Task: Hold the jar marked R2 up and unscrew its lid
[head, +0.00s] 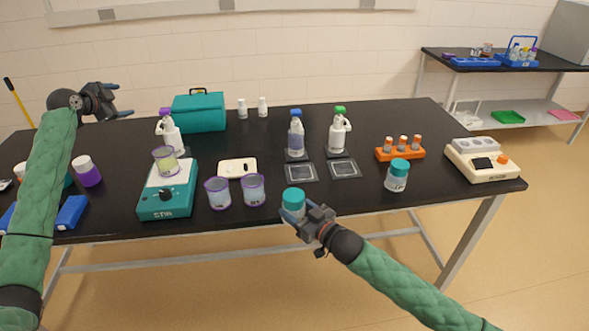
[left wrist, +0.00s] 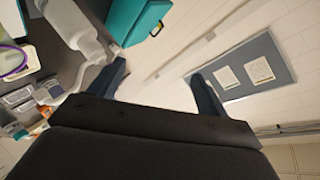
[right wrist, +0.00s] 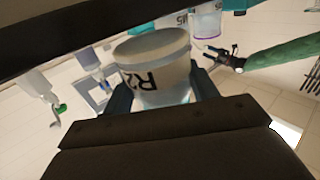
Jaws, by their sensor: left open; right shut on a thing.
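The jar marked R2 (right wrist: 152,78) fills the middle of the right wrist view, between the fingers of my right gripper. In the head view, its teal lid (head: 293,198) is on top and my right gripper (head: 296,213) is shut on the jar's body. The jar is held in front of the table's near edge, about upright. My left gripper (head: 125,100) is open and empty, high at the left in the head view, far from the jar. Its spread fingers show in the left wrist view (left wrist: 160,88).
Another teal-lidded jar (head: 397,175) stands at the table's right. Two purple-rimmed cups (head: 218,193) (head: 253,190) stand near the front edge, beside a teal stirrer (head: 167,200) bearing another cup. Spray and wash bottles (head: 338,133) stand behind. The space in front of the table is free.

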